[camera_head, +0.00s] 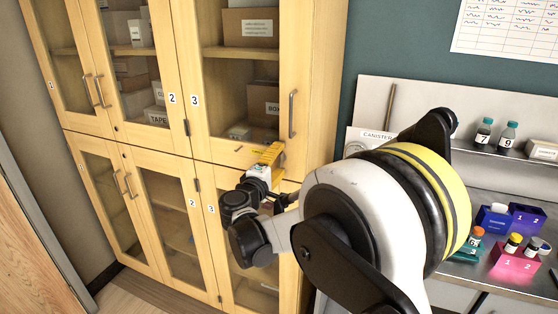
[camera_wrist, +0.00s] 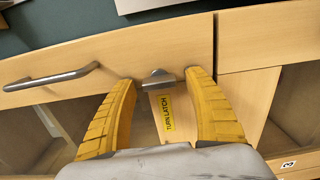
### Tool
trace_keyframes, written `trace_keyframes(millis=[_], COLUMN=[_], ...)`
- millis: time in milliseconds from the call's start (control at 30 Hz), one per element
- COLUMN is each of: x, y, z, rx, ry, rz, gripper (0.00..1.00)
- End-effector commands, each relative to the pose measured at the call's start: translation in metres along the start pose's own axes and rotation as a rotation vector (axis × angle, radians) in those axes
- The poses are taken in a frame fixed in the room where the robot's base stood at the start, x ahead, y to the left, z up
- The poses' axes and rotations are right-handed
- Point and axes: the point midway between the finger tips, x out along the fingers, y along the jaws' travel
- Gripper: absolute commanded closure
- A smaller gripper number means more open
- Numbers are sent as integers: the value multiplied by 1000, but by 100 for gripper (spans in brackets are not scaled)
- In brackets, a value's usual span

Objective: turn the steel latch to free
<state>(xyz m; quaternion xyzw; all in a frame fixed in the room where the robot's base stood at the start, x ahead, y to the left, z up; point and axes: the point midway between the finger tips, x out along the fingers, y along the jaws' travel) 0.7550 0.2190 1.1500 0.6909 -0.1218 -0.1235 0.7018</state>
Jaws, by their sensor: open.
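The steel latch (camera_wrist: 157,77) is a small grey metal piece on the light wood cabinet front in the wrist view. A yellow label (camera_wrist: 167,112) reading TURN LATCH is beside it. My gripper (camera_wrist: 163,80) has yellow ribbed fingers, spread apart, one on each side of the latch. The latch lies between the fingertips; I cannot tell whether either finger touches it. In the head view my gripper (camera_head: 269,154) is at the lower part of upper cabinet door 3 (camera_head: 285,85). I cannot make out the latch in that view.
A steel bar handle (camera_wrist: 50,77) is left of the latch in the wrist view. Glass-fronted wooden cabinets fill the left of the head view. At right, a steel counter (camera_head: 500,275) carries coloured blocks with vials (camera_head: 514,250), below a shelf with bottles (camera_head: 506,138).

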Motion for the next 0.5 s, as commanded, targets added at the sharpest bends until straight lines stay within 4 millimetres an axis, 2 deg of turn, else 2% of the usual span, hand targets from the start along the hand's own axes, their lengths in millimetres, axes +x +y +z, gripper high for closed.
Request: trace_keyframes(millis=[167,500], x=[-23,-96], y=[0,0], z=[-1,-1], rx=[0,0], ry=[3,3], rz=[0,0], gripper=[39,39])
